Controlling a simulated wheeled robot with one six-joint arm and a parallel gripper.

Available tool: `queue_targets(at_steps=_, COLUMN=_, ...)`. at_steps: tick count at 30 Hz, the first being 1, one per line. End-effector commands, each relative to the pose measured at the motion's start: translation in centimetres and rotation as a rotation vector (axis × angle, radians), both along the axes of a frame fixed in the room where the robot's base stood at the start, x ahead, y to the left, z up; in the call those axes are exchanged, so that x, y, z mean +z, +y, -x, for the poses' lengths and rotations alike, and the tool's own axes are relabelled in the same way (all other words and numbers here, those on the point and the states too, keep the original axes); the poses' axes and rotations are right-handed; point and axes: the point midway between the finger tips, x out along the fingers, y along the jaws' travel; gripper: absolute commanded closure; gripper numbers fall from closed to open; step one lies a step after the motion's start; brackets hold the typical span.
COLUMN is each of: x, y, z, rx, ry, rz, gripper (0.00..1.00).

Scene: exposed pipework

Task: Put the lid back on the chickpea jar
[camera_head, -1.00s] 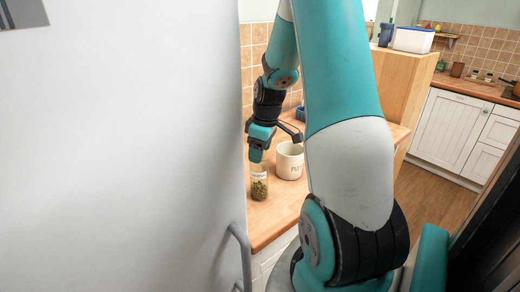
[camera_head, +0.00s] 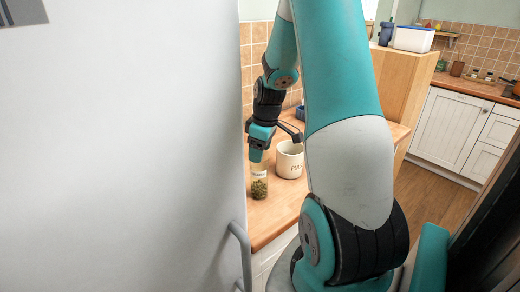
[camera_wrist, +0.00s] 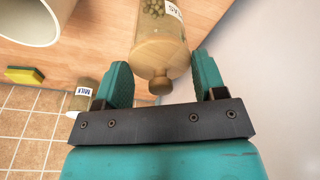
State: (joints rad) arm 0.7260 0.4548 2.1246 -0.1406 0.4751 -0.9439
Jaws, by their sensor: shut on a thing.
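The chickpea jar (camera_head: 259,188) stands upright on the wooden counter, a clear jar with a white label and greenish-brown contents. In the wrist view the jar (camera_wrist: 158,20) runs away from me, its label partly cut off. Its tan wooden lid (camera_wrist: 160,58) with a round knob is between the two teal fingers, lined up with the jar's mouth. My gripper (camera_wrist: 162,82) is shut on the lid. In the head view my gripper (camera_head: 258,154) is directly above the jar and hides the lid. I cannot tell whether the lid is fully seated.
A white lettered pot (camera_head: 289,160) stands close to the right of the jar. The wrist view also shows a yellow-green sponge (camera_wrist: 24,75) and a small container labelled milk (camera_wrist: 84,92). A large pale panel (camera_head: 120,150) with a handle fills the left of the head view.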

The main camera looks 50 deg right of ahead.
Motion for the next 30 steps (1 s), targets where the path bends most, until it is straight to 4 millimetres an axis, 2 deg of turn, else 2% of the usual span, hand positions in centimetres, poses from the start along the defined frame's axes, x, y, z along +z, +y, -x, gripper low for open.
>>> queue_targets(at_steps=11, x=-0.04, y=0.00, z=-0.01, rx=0.000, ry=0.000, rz=0.000, gripper=0.58)
queue_targets(at_steps=12, x=-0.04, y=0.00, z=-0.01, rx=0.000, ry=0.000, rz=0.000, gripper=0.33)
queue_targets(at_steps=15, x=-0.04, y=0.00, z=-0.01, rx=0.000, ry=0.000, rz=0.000, gripper=0.10)
queue_targets(at_steps=16, x=-0.04, y=0.00, z=-0.01, rx=0.000, ry=0.000, rz=0.000, gripper=0.06)
queue_targets(at_steps=21, x=-0.04, y=0.00, z=-0.01, rx=0.000, ry=0.000, rz=0.000, gripper=0.06)
queue_targets(at_steps=23, x=-0.04, y=0.00, z=0.00, rx=0.000, ry=0.000, rz=0.000, gripper=0.00)
queue_targets(at_steps=30, x=0.04, y=0.00, z=0.00, rx=0.000, ry=0.000, rz=0.000, gripper=0.00)
